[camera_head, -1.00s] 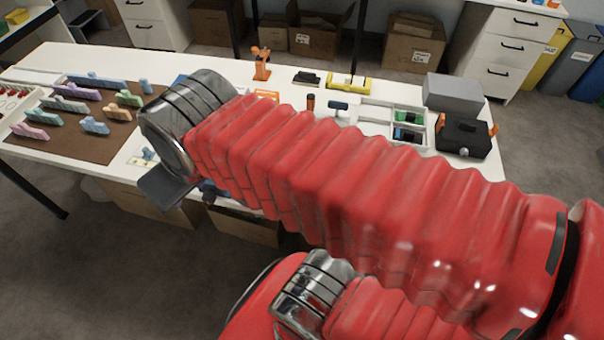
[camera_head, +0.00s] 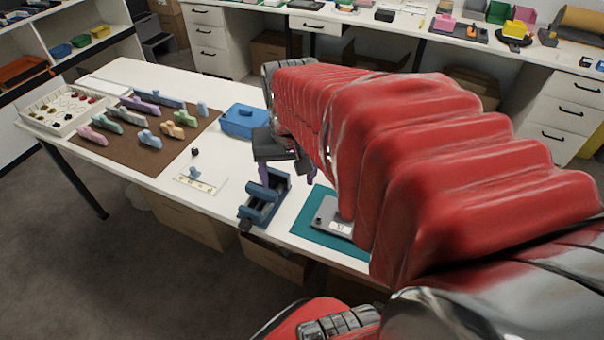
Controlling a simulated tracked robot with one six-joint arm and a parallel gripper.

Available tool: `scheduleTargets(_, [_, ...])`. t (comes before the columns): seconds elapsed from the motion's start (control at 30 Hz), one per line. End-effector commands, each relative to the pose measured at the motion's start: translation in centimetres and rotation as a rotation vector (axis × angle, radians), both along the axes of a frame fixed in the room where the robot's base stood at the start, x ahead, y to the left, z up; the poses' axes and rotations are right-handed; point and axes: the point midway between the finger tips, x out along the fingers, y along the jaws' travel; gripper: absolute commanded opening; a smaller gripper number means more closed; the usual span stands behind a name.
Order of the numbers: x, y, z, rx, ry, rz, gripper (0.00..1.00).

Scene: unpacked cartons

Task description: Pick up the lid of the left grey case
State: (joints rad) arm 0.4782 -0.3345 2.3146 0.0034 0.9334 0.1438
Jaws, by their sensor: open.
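No grey case with a lid can be made out now; my red arm hides the right part of the table. A flat grey object (camera_head: 331,216) with a white label lies on a teal mat (camera_head: 302,229), partly covered by my arm; I cannot tell whether it belongs to a case. My gripper (camera_head: 285,172) is dark, points down and is open, with nothing seen between its fingers. It hangs over the middle of the table, just behind a blue clamp-like stand (camera_head: 263,198) in the picture. I cannot tell whether they touch.
A blue box (camera_head: 244,121) stands just left of my gripper. A brown mat (camera_head: 152,156) with several pastel pieces and a white tray (camera_head: 62,107) fill the left of the table (camera_head: 210,166). A small card (camera_head: 200,181) lies near the front edge.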

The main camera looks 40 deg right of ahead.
Motion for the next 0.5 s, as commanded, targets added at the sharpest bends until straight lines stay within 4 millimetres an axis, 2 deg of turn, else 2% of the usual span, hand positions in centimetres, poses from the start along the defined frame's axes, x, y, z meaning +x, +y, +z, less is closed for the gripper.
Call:
scheduleTargets(0.03, [-0.2,-1.7,-0.7,0.015,0.023,-0.058,0.66])
scheduleTargets(0.3, [-2.4,-9.7,-4.3,0.095,0.117,-0.345,0.66])
scheduleTargets(0.5, [-4.5,-13.9,-6.5,0.142,0.16,-0.498,0.66])
